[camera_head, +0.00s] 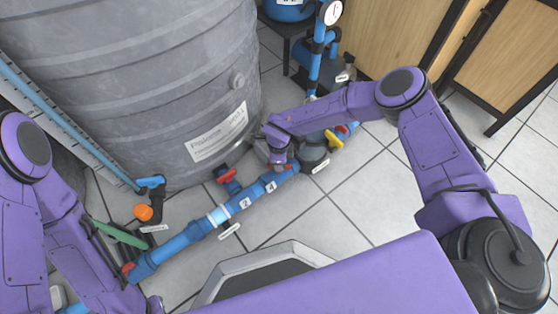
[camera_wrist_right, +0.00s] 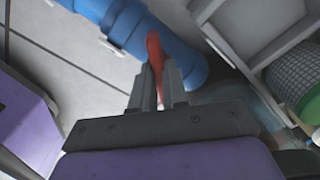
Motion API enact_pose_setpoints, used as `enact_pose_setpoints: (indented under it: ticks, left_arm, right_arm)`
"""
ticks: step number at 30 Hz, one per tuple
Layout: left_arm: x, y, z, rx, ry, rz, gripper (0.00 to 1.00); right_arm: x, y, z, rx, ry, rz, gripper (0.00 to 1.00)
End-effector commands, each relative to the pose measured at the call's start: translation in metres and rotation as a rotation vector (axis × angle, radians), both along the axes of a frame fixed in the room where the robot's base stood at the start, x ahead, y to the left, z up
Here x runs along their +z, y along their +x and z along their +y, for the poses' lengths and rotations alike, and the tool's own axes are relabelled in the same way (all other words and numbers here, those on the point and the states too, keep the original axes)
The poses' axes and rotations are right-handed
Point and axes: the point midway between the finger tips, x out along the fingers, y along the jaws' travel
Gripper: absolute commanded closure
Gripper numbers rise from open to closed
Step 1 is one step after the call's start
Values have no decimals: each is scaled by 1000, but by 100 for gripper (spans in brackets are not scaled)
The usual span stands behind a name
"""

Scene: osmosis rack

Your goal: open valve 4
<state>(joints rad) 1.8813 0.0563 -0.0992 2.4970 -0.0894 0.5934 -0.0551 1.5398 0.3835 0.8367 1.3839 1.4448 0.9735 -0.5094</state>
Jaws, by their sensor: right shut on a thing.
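A blue pipe (camera_head: 187,237) runs along the floor in front of the grey tank, with number labels on it. The label 4 (camera_head: 271,186) is near its right end, close to my right gripper (camera_head: 279,161). In the right wrist view, my right gripper (camera_wrist_right: 158,90) is shut on a red valve handle (camera_wrist_right: 155,50), whose far end sticks out past the fingertips beside the blue pipe (camera_wrist_right: 140,35). In the head view the gripper and wrist mostly hide this handle. My left arm shows at the left edge, but its gripper cannot be made out.
The large grey tank (camera_head: 120,75) stands behind the pipe. Another red handle (camera_head: 227,175) sits by the tank's base, and a yellow handle (camera_head: 333,139) is right of my gripper. An orange knob (camera_head: 143,212) is at left. Tiled floor (camera_head: 365,200) is clear at right.

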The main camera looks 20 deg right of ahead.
Motion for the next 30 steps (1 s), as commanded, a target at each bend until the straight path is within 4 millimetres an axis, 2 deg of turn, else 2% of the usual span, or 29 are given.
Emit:
enact_pose_setpoints:
  ticks: [18,30]
  left_arm:
    - [3,8,0,40,20,-58,100]
    - [3,8,0,44,21,-63,100]
  right_arm:
    - [0,1,-2,534,-3,0,100]
    - [0,1,-2,700,-3,0,100]
